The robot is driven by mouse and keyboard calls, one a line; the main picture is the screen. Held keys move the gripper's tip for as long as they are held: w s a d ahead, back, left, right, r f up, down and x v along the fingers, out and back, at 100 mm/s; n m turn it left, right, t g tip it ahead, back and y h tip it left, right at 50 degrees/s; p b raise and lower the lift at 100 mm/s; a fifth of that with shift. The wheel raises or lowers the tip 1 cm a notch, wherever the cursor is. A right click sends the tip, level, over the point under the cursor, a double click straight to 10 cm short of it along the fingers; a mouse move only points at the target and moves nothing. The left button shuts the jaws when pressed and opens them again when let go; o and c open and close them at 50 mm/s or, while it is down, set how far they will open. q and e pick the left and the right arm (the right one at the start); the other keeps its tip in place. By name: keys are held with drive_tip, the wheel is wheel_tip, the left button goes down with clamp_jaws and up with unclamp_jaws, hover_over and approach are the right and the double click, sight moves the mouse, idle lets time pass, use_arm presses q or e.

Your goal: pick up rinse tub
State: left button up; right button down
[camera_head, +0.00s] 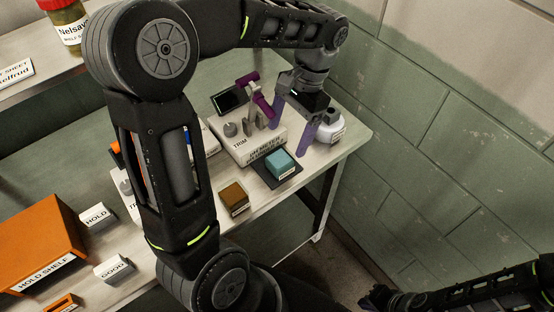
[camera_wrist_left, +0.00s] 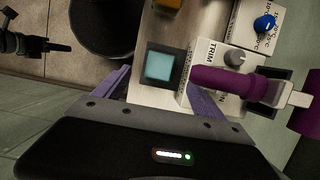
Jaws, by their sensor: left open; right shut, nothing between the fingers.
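A white, rounded tub (camera_head: 331,131) with a label stands near the right end of the bench in the head view; I take it for the rinse tub. My left gripper (camera_head: 290,140) is open and empty, its purple fingers pointing down just left of the tub. The gripper partly covers the tub, and I cannot tell whether they touch. In the left wrist view the open left fingers (camera_wrist_left: 157,88) show, but I cannot make out the tub. My right gripper (camera_head: 377,299) is shut and empty, low at the right, away from the bench; it also shows in the wrist view (camera_wrist_left: 58,47).
A brown block (camera_head: 233,197) is further left. A green wall (camera_head: 440,140) rises at the right.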

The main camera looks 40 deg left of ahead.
sight(281, 166)
use_arm(q)
drive_tip(key=shift+x, duration=1.3)
drive_tip(key=shift+s+f, duration=0.2)
drive_tip(key=shift+f, duration=0.3)
drive_tip(key=p+x, duration=0.1)
drive_tip(key=x, duration=0.3)
drive_tip(key=shift+f, duration=0.1)
drive_tip(key=shift+w, duration=0.1)
drive_tip(key=c, duration=1.6)
